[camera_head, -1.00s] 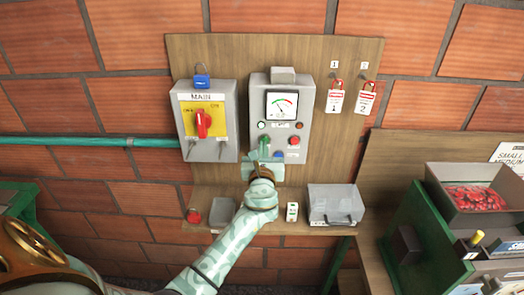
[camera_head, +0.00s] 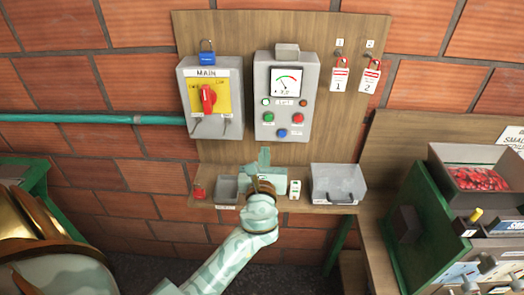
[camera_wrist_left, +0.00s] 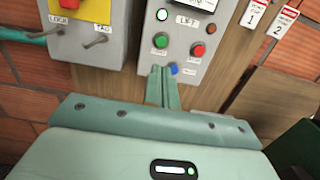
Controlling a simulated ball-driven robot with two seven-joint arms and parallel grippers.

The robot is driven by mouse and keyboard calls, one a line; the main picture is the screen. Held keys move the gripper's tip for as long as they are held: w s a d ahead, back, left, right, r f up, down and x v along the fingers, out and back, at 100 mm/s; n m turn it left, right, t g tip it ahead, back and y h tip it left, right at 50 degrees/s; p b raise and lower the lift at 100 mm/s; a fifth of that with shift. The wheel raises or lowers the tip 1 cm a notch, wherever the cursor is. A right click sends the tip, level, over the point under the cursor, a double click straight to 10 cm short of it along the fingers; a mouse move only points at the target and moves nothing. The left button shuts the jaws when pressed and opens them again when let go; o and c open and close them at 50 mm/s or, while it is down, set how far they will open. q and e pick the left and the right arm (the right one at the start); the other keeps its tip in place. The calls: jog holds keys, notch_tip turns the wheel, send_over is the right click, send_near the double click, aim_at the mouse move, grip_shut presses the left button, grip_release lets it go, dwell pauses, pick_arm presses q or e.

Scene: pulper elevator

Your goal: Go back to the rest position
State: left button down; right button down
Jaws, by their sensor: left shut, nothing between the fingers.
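My left gripper (camera_head: 264,158) is shut and empty, in front of the wooden board just below the lift control box. It also shows in the left wrist view (camera_wrist_left: 161,72), with its fingers together below the green button. The grey lift control box (camera_head: 264,120) has a gauge, a green button (camera_head: 268,119), a red button (camera_head: 298,118) and a blue button (camera_head: 283,133). The fingers appear apart from the buttons in the head view. My right gripper is not in view.
The main switch box (camera_head: 187,110) with a red knob and blue padlock (camera_head: 208,58) is at left. Tags (camera_head: 340,80) hang at the upper right. A shelf (camera_head: 230,207) below holds a clear bin (camera_head: 338,184). A green rack with a bin of red pieces (camera_head: 435,165) stands right.

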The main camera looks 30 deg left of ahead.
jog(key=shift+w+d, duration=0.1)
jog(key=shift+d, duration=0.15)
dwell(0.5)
